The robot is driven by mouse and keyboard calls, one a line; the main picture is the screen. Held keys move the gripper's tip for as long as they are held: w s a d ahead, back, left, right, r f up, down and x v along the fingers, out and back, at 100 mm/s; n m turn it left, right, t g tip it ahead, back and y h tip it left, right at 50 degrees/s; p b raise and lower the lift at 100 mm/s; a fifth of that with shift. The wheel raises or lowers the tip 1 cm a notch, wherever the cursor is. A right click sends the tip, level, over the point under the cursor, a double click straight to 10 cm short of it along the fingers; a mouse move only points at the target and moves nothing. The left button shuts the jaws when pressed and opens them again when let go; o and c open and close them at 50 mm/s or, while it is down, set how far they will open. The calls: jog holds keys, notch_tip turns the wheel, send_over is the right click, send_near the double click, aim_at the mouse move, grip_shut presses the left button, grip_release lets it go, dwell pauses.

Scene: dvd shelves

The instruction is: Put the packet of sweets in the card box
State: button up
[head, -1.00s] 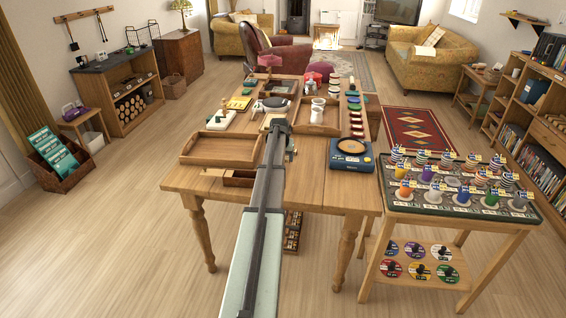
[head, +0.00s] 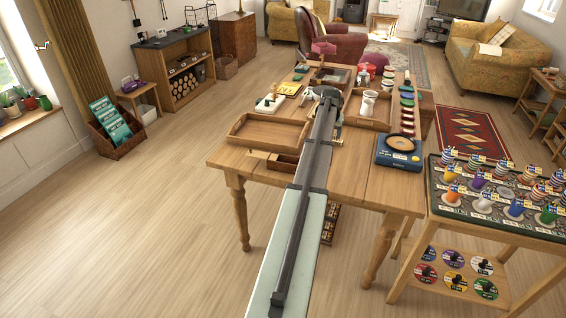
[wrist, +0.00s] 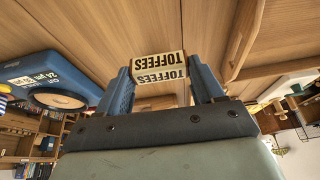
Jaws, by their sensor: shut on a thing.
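The packet of sweets (wrist: 159,67) is a small cream and dark block marked TOFFEES, upside down in the wrist view. My gripper (wrist: 160,82) is shut on it, with one blue finger at each side. In the head view my arm reaches over the wooden table and hides the gripper and packet. I cannot pick out a card box for certain. A brown crate (head: 116,151) with teal packs stands on the floor at the left.
The table (head: 345,190) carries an empty wooden tray (head: 268,131), a blue scale (head: 398,153) and several small items. A stand of coloured spools (head: 497,208) is at the right. The floor (head: 130,240) on the left is clear.

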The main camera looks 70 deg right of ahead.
dwell(0.4)
jog(key=w+a+r+n, duration=0.1)
jog(key=w+a, duration=0.1)
jog(key=w, duration=0.6)
notch_tip(320, 180, up, 2)
send_over(286, 164)
jog(key=d, duration=0.2)
jog(key=shift+s+d+f, duration=0.1)
jog(key=shift+s+d, duration=0.1)
jog(key=shift+s, duration=0.05)
jog(key=shift+f, duration=3.75)
